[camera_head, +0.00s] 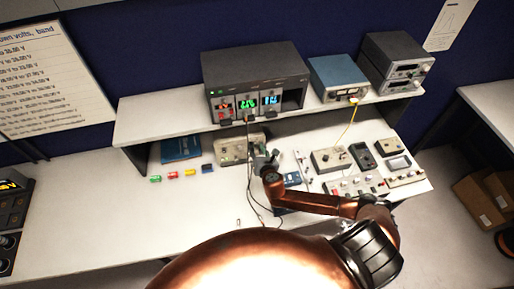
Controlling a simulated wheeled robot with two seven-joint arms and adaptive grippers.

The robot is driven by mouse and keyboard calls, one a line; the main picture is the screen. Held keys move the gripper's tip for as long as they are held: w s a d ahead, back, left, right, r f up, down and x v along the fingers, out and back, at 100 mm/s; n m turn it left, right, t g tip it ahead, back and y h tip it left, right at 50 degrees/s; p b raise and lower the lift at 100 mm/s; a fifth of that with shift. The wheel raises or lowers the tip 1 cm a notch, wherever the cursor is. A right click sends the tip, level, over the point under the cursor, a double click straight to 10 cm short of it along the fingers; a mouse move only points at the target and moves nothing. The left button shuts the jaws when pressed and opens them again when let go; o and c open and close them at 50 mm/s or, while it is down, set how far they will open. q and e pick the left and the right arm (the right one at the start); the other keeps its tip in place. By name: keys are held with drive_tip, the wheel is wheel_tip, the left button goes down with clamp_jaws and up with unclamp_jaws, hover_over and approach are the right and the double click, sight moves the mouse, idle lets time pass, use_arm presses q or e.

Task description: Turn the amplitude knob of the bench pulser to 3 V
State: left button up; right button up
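My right gripper (262,158), on a copper-coloured arm, is over the bench at the right end of a beige instrument box (232,151). The gripper is small and dark here, and its fingers cannot be told apart. It hides part of the box's right end. A second beige box (323,160) with dark knobs on its top lies to the right of the gripper. No lettering is legible, so I cannot tell which box is the bench pulser, nor how the amplitude knob is set. My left gripper is not in view.
A shelf (157,121) above the bench bears a dark rack with lit displays (254,78), a blue instrument (338,79) and stacked grey units (394,65). Cables hang near my gripper. Meters and panels crowd the bench's right; its left front (130,220) is clear.

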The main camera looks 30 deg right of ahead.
clamp_jaws()
drive_tip(key=shift+m, duration=0.4)
drive_tip(key=m, duration=0.4)
drive_tip(key=shift+f, duration=0.15)
drive_tip(key=m+b, duration=0.1)
drive_tip(key=m, duration=0.3)
drive_tip(key=shift+m, duration=0.4)
drive_tip(key=m+b, duration=0.1)
drive_tip(key=m, duration=0.4)
drive_tip(key=shift+h, duration=0.3)
drive_tip(key=m, duration=0.5)
drive_tip(key=shift+m, duration=0.4)
drive_tip(key=shift+o, duration=0.7)
unclamp_jaws()
